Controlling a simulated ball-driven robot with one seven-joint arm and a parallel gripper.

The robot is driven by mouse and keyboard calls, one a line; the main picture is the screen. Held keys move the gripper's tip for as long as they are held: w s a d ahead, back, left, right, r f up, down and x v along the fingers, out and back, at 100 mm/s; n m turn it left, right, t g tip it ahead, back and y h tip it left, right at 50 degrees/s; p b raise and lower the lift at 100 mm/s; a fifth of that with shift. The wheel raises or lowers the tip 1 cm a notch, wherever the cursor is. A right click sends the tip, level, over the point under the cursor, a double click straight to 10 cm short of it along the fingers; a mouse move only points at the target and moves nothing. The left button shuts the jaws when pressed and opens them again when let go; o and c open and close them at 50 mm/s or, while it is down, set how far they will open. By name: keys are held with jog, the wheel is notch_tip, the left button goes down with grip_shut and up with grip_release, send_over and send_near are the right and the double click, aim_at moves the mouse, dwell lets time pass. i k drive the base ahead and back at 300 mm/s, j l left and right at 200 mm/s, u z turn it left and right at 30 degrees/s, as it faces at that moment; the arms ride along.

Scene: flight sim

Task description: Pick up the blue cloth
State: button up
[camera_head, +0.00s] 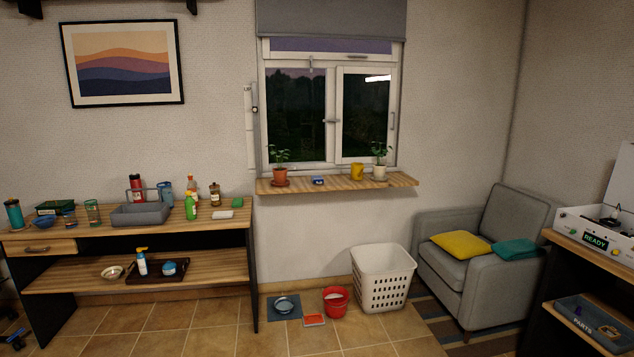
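No single thing stands out clearly as the blue cloth. A small blue item with some white (318,180) lies on the wooden window ledge between the potted plants; it is too small to tell if it is cloth. A rounded blue item (169,268) sits in the dark tray on the lower shelf at left. A flat blue-grey mat (284,306) lies on the floor under a bowl. My gripper is not in view.
A wooden workbench (187,230) with a grey caddy (141,214) and bottles stands left. A white basket (382,278) and red bucket (336,299) stand below the window. A grey armchair (456,276) and dark bench stand right. Tiled floor (185,323) is open in front.

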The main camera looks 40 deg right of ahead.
aim_at(316, 178)
jog(key=i+l+z, duration=0.3)
jog(key=i, duration=0.2)
jog(key=i+l+z, duration=0.25)
jog(key=i, duration=0.3)
jog(key=i+z, duration=0.3)
jog(key=i, duration=0.2)
